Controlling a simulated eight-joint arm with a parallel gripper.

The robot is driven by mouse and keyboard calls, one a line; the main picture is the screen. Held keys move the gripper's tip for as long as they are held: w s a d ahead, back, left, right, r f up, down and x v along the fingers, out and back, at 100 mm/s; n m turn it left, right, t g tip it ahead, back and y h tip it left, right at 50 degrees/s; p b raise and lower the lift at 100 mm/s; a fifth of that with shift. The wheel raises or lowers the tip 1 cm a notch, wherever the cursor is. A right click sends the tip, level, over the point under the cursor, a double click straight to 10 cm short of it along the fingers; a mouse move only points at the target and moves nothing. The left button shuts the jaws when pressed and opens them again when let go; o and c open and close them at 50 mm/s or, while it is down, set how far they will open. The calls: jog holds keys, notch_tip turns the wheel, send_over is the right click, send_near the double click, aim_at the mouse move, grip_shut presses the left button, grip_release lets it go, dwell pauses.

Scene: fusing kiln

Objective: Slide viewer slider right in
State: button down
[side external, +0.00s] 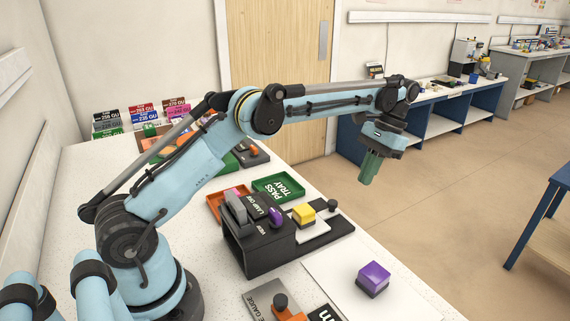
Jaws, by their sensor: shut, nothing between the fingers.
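The viewer (258,257) is a dark box on the white bench, with lettering that reads "LAMP OFF" on its top. A dark track extends from its right side, carrying a pale slider plate (309,231) with a yellow block (303,214) on it. A small dark knob (333,205) stands near the plate's far right end. A purple knob (275,217) and a grey block sit on the viewer's top. My gripper (368,182) points down with green fingers shut and empty. In the picture it is above and right of the slider, apart from it.
A purple block (373,276) sits on a white sheet in front. An orange tray (213,203) and a green pass tray (279,189) lie behind the viewer. A gauge with an orange part (289,314) is at the front edge. Labelled boxes (142,112) stand at the back left.

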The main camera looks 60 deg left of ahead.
aim_at(332, 227)
jog(key=x, duration=0.9)
jog(key=shift+f, duration=0.15)
jog(key=shift+s+f, duration=0.1)
jog(key=shift+s, duration=1.95)
